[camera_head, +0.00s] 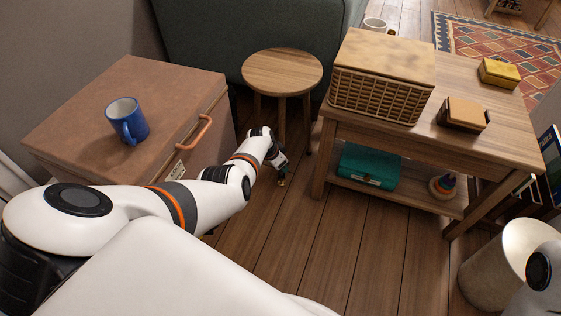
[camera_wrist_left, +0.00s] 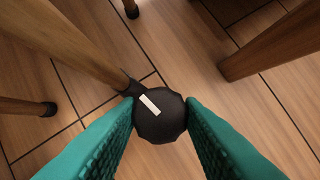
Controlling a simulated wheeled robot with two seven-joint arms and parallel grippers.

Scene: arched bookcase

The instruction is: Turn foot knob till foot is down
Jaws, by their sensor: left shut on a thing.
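The dark round foot knob (camera_wrist_left: 160,115), with a white bar mark slanting down to the right, sits between the two teal fingers of my left gripper (camera_wrist_left: 161,118) in the left wrist view. The gripper is shut on it. The knob lies beside the lower end of a wooden leg (camera_wrist_left: 75,45). In the head view my left gripper (camera_head: 282,179) is low near the floor, in front of the round wooden stool (camera_head: 282,70); the knob is too small to make out there. Whether the foot touches the floor I cannot tell. My right gripper is out of view.
A brown cabinet (camera_head: 75,105) with a blue mug (camera_head: 126,120) stands left of my arm. A wooden table (camera_head: 490,135) with a wicker basket (camera_head: 380,98) stands right, a teal box (camera_head: 368,166) on its lower shelf. The floor (camera_head: 320,240) between is clear.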

